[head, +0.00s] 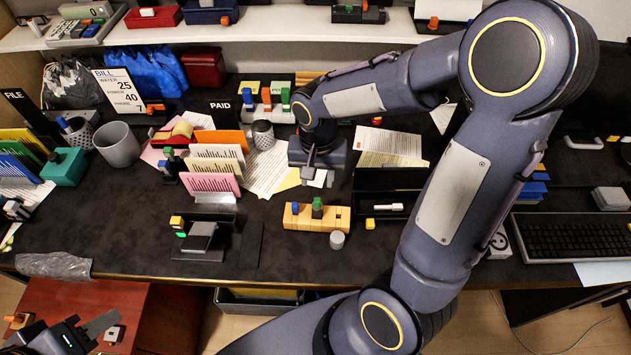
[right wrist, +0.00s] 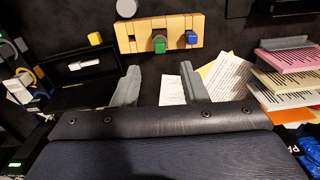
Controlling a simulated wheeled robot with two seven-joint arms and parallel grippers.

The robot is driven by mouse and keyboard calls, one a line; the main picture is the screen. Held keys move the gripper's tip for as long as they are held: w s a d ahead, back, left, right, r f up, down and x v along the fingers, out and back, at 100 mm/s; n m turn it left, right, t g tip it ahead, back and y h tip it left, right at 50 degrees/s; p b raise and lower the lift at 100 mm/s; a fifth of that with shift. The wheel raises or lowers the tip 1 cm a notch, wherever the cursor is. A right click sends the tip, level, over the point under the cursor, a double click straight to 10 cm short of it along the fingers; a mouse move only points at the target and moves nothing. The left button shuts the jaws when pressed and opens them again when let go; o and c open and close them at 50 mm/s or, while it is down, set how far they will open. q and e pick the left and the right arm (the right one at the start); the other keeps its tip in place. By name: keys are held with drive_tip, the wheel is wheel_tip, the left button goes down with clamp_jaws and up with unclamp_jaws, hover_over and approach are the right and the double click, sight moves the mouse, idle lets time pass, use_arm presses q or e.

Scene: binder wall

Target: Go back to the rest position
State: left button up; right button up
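My right gripper (head: 318,178) hangs over the middle of the dark desk (head: 370,262), behind the yellow wooden block holder (head: 298,216). In the right wrist view its two grey fingers (right wrist: 160,85) stand wide apart with nothing between them. The holder (right wrist: 172,32), with a green and a blue piece in it, lies beyond the fingertips. My left gripper (head: 98,328) is low at the left, by the reddish-brown cabinet (head: 75,298); only part of it shows, and I cannot tell its opening.
Paper cards in a sorter (head: 215,165), a mesh cup (head: 262,135) and a grey cup (head: 117,145) stand left of my right gripper. A black tray (head: 388,180) is to its right. A keyboard (head: 575,236) lies at the far right. A shelf (head: 270,28) runs along the back.

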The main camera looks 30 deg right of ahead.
drive_tip(key=shift+w+r, duration=0.1)
drive_tip(key=shift+r, duration=0.2)
idle(0.4)
drive_tip(key=s+a+r+n+t+y, duration=0.1)
drive_tip(key=s+r+n+t+y, duration=0.1)
drive_tip(key=s+r, duration=0.3)
drive_tip(key=s+a+r+n+t+y, duration=0.1)
drive_tip(key=s+a+r+n+t, duration=0.1)
drive_tip(key=s, duration=0.7)
wheel_tip(320, 180, up, 3)
drive_tip(key=shift+f+n+t+y, duration=0.1)
drive_tip(key=shift+n+t+y, duration=0.3)
drive_tip(key=shift+n+t, duration=0.35)
